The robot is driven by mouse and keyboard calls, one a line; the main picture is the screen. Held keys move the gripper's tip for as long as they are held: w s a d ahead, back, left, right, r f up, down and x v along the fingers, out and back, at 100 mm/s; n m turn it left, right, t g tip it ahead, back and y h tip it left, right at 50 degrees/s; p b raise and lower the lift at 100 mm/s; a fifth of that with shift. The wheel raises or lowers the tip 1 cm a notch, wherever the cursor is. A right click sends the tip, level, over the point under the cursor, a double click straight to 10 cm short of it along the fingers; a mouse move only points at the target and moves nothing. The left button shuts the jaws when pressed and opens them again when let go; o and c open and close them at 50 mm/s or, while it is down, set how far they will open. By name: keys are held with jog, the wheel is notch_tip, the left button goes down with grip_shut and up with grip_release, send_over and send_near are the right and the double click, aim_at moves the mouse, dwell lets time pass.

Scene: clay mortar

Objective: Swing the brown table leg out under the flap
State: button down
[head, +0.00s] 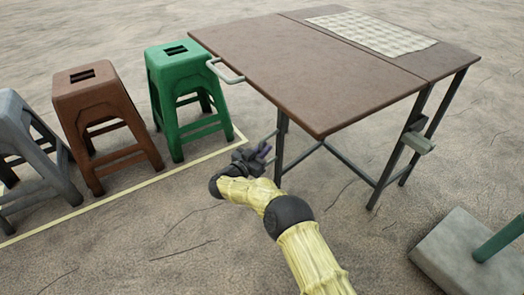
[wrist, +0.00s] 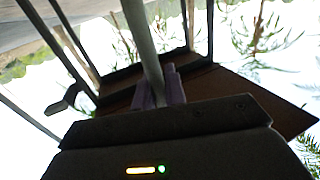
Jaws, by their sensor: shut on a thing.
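The brown table has a broad flap (head: 300,75) on its left side, which looks raised about level with the narrower top (head: 455,62). A slim dark grey leg (head: 279,150) stands under the flap, with low bars running back from it to the other legs. My gripper (head: 265,152) is at this leg, low under the flap's left edge. In the wrist view my purple fingers (wrist: 160,90) are shut on the leg (wrist: 140,40), which looks pale grey there. A brown panel (wrist: 265,98) shows behind them. The leg's top end is hidden by the flap.
A pale handle (head: 225,71) sticks out from the flap's left edge. A checked cloth (head: 375,32) lies on the top. Green (head: 188,95), brown (head: 105,120) and grey (head: 25,150) stools stand left, along a yellow line (head: 120,188). A concrete base (head: 450,255) with a green pole is at right.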

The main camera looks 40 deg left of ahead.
jog(key=shift+w+d, duration=0.1)
jog(key=c, duration=1.5)
grip_release()
jog(key=shift+o, duration=0.2)
jog(key=shift+s, duration=0.35)
jog(key=s+p, duration=0.8)
jog(key=s, duration=0.8)
jog(key=shift+s+d, duration=0.4)
jog(key=shift+d, duration=0.05)
